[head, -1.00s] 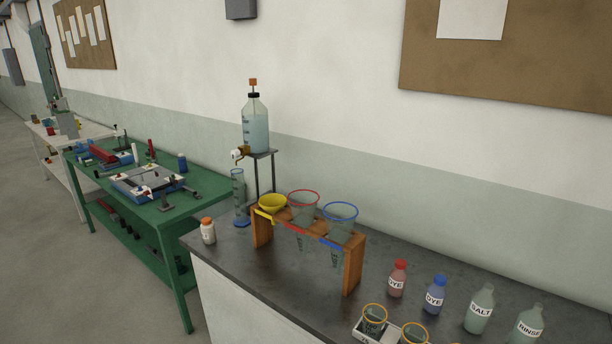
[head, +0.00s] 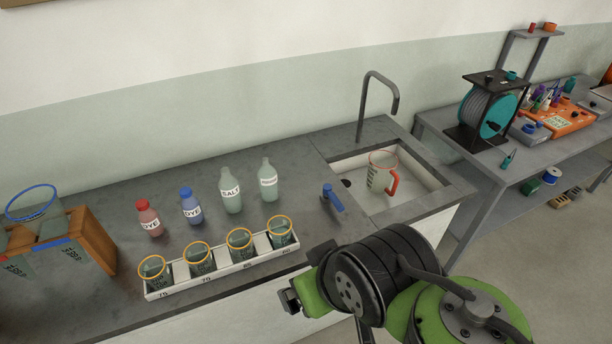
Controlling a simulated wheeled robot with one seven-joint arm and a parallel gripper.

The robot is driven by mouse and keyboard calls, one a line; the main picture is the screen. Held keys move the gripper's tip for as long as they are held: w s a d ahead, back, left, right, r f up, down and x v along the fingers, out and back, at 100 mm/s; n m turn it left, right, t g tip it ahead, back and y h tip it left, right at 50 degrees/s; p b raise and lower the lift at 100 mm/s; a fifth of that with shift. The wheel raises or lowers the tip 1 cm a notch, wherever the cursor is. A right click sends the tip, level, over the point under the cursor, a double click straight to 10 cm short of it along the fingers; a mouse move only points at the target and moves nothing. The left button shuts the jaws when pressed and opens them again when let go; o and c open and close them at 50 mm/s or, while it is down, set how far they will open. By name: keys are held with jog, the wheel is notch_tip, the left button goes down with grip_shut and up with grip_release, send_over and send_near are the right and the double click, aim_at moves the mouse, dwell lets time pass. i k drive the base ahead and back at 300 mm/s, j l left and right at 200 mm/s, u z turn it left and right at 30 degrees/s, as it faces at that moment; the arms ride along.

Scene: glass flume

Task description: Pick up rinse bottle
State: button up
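The rinse bottle (head: 268,182) stands upright on the dark grey counter (head: 110,200), at the right end of a row of bottles. It is pale green and translucent with a white label. It stands just right of the similar salt bottle (head: 231,192) and left of the sink. My gripper (head: 288,300) is at the lower middle of the head view, in front of the counter's front edge and well apart from the rinse bottle. Its fingers are small and partly hidden by my arm, so I cannot tell whether it is open or shut.
A white tray (head: 222,272) of orange-rimmed cups lies between my gripper and the bottles. Red (head: 149,219) and blue (head: 191,207) dye bottles stand left. A blue-handled item (head: 333,198) and a sink (head: 425,178) holding a jug (head: 381,175) are right.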

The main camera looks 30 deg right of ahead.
aim_at(266, 178)
jog(key=z, duration=0.3)
jog(key=i+l+u, duration=0.1)
jog(key=u, duration=0.4)
jog(key=i+l+u, duration=0.15)
jog(key=u, duration=0.35)
jog(key=i+l+u, duration=0.2)
jog(key=u, duration=0.25)
